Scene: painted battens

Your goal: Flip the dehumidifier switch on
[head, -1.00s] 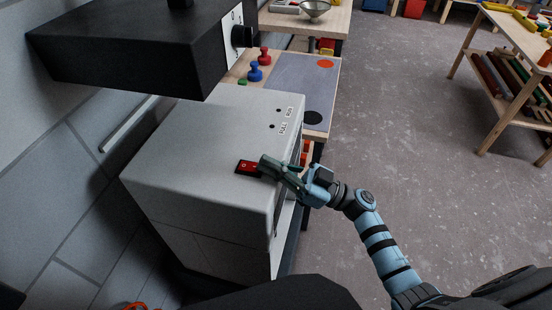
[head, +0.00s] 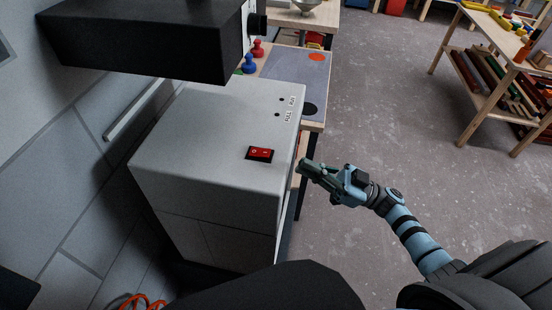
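The dehumidifier (head: 205,125) is a light grey box at the left centre of the head view. Its red rocker switch (head: 260,153) sits in a black frame on the top face, near the right edge, and is fully in sight. The switch carries white marks; which side is pressed down is too small to tell. My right gripper (head: 303,168) is to the right of the switch, just off the box's right edge and apart from the switch. Its fingers look close together with nothing between them. My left gripper is not in view.
A black box-shaped unit (head: 135,45) with a knob overhangs the dehumidifier's back left. Behind stands a bench with a grey mat (head: 300,75) and red and blue pegs. A wooden shelf table (head: 490,70) stands at the right. The grey floor (head: 390,110) between is clear.

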